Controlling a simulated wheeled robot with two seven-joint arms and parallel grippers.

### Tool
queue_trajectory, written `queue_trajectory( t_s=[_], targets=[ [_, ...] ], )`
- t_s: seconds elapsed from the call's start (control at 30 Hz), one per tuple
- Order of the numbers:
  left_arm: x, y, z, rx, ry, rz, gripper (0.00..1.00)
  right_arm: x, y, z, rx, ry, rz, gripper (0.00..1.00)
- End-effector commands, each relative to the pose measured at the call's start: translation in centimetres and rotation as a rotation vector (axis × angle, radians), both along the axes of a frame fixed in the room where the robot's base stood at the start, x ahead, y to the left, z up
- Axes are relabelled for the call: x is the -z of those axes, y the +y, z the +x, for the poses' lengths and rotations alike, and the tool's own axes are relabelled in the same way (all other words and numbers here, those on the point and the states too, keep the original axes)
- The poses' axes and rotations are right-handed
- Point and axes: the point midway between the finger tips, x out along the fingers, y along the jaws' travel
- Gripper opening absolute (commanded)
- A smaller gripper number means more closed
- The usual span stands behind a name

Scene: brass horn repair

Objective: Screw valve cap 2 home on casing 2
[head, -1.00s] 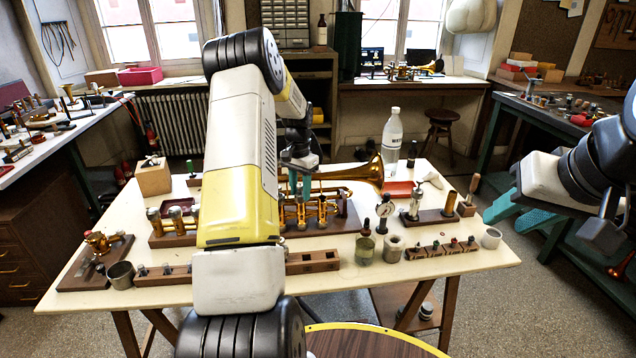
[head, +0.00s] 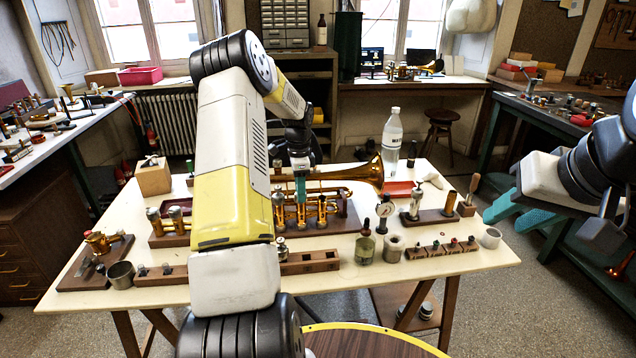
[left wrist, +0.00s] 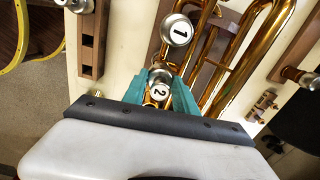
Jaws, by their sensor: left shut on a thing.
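The brass horn (head: 366,174) lies on its wooden stand on the workbench, its valve casings upright in the middle. My left gripper (head: 300,190) points down over the middle casing, casing 2 (head: 301,214). In the left wrist view its teal fingers (left wrist: 161,88) are shut on silver valve cap 2 (left wrist: 160,92), marked "2". Whether the cap's thread sits fully down on the casing is hidden by the fingers. A silver cap marked "1" (left wrist: 177,30) sits beside it along the horn. My right gripper (head: 516,212) is open and empty, off the bench's right side.
A wooden block with holes (head: 310,262) lies along the bench's front edge. A glass jar (head: 364,249), a dial gauge (head: 385,209) and a rack of small parts (head: 440,249) stand right of the horn. A clear bottle (head: 392,135) stands behind.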

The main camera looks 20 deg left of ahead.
Motion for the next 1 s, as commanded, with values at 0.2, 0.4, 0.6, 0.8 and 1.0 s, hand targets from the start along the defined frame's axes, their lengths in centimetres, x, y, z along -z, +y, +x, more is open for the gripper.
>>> queue_trajectory(
  t_s=[0.2,0.4,0.6,0.8,1.0],
  targets=[
    [0.01,-0.04,0.0,0.006,0.0,0.0,0.0,0.0,0.0,0.0,0.0,0.0,0.0,0.36],
    [0.05,0.02,-0.02,0.147,0.0,-0.001,0.0,0.0,0.0,0.0,0.0,0.0,0.0,0.36],
    [0.08,-0.02,-0.01,0.408,-0.001,-0.002,0.0,0.0,0.0,0.0,0.0,0.0,0.0,0.36],
    [0.06,-0.06,0.0,0.458,-0.001,-0.001,0.0,0.0,0.0,0.0,0.0,0.0,0.0,0.36],
    [0.06,-0.04,-0.01,0.48,-0.001,-0.001,0.0,0.0,0.0,0.0,0.0,0.0,0.0,0.36]
  ],
)
